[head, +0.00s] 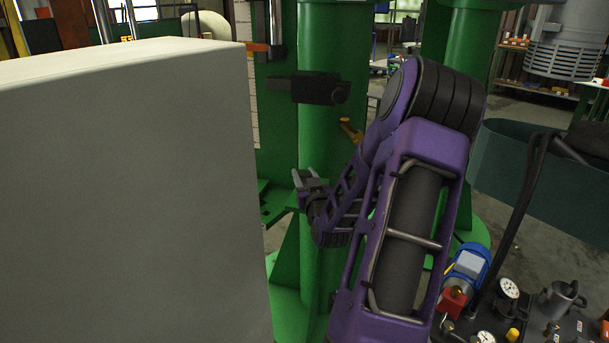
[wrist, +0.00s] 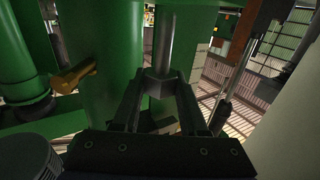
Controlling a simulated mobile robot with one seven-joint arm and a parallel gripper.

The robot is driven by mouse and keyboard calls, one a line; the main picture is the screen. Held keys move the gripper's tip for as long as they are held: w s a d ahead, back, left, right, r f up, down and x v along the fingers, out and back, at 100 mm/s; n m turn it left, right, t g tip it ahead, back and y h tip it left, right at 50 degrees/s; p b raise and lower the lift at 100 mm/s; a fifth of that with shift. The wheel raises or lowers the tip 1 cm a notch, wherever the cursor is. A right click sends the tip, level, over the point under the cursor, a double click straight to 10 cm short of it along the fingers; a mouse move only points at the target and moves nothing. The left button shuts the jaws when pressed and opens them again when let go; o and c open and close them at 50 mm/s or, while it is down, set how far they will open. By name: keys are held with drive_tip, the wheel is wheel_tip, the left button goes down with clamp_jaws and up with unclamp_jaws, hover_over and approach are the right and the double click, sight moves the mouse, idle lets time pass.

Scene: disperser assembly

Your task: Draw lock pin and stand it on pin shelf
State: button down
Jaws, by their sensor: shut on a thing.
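My gripper (wrist: 160,90) is shut on a grey metal piece, which I take to be the lock pin (wrist: 160,84). In the wrist view its wider, angular part sits between the two fingertips. A grey cylinder (wrist: 177,42) rises directly above it; I cannot tell whether it is part of the pin. In the head view my gripper (head: 306,181) is in front of the green column (head: 322,150), below a black block (head: 305,88). A small green ledge (head: 277,201), perhaps the pin shelf, is just left of and below the gripper. The pin is not clear there.
A large pale box (head: 125,190) fills the left of the head view, close to my gripper. A brass-coloured handle (head: 350,130) sticks out from the column, also in the wrist view (wrist: 75,78). Gauges (head: 509,288) and a blue motor (head: 466,268) stand at lower right.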

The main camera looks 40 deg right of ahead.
drive_tip(key=shift+f, duration=3.25)
drive_tip(key=shift+c, duration=1.8)
unclamp_jaws()
drive_tip(key=p+v, duration=0.6)
drive_tip(key=v, duration=1.1)
drive_tip(key=shift+p, duration=0.4)
drive_tip(key=shift+s, duration=0.15)
